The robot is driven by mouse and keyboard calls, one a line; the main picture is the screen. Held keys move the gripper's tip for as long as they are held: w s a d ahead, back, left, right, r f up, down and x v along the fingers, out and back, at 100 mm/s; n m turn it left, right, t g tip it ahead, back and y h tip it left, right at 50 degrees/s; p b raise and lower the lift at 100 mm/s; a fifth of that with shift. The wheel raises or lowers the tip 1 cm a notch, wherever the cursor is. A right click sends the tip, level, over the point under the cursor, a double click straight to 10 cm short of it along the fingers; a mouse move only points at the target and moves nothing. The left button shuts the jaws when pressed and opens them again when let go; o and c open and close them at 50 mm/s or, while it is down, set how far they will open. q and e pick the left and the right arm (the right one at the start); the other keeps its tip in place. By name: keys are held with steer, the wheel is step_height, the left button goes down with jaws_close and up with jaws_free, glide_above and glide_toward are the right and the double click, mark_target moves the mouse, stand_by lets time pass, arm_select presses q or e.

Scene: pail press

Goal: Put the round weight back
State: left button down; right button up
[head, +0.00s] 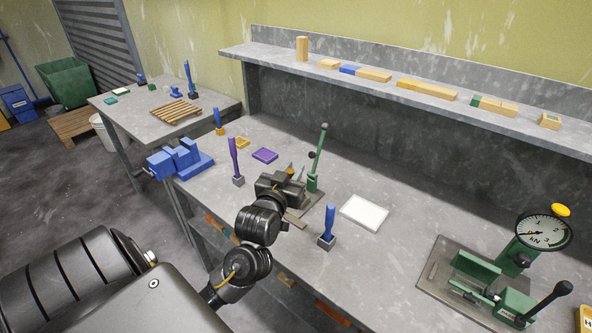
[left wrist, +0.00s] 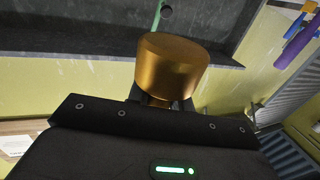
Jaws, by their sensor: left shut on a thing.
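The round weight (left wrist: 172,65) is a brass-coloured cylinder, held at the fingertips of my left gripper in the left wrist view. In the head view my left gripper (head: 290,182) is over the workbench, in front of a small green lever stand (head: 318,160) on a grey plate. The gripper hides most of the weight and part of the stand there. Small brass-coloured bits show just past the fingers, but I cannot tell which part they are. A green post (left wrist: 157,14) shows behind the weight in the wrist view. My right gripper is not in view.
A white plate (head: 364,212) lies right of the stand. Blue-handled (head: 327,228) and purple-handled (head: 236,160) tools stand nearby. A blue vise (head: 180,160) is at left. A green press with a dial (head: 544,232) is at right. Blocks line the shelf (head: 500,122).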

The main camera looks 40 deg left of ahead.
mark_target(293, 173)
arm_select(q)
steer(key=shift+s+d+r, duration=0.3)
steer(key=shift+s+r, duration=0.05)
steer(key=shift+s, duration=0.2)
steer(key=shift+s+d+r, duration=0.25)
steer(key=shift+s+r, duration=0.05)
steer(key=shift+s, duration=0.25)
steer(key=shift+w+d+r, duration=0.1)
steer(key=shift+d+r, duration=0.05)
steer(key=shift+d, duration=0.2)
steer(key=d+f+m+h, duration=0.1)
steer(key=d+m+h, duration=0.1)
steer(key=d, duration=0.6)
steer(key=d+f+m+t+h, duration=0.1)
steer(key=d+h, duration=0.2)
steer(key=d, duration=0.5)
steer(key=shift+s+f+m+h, duration=0.4)
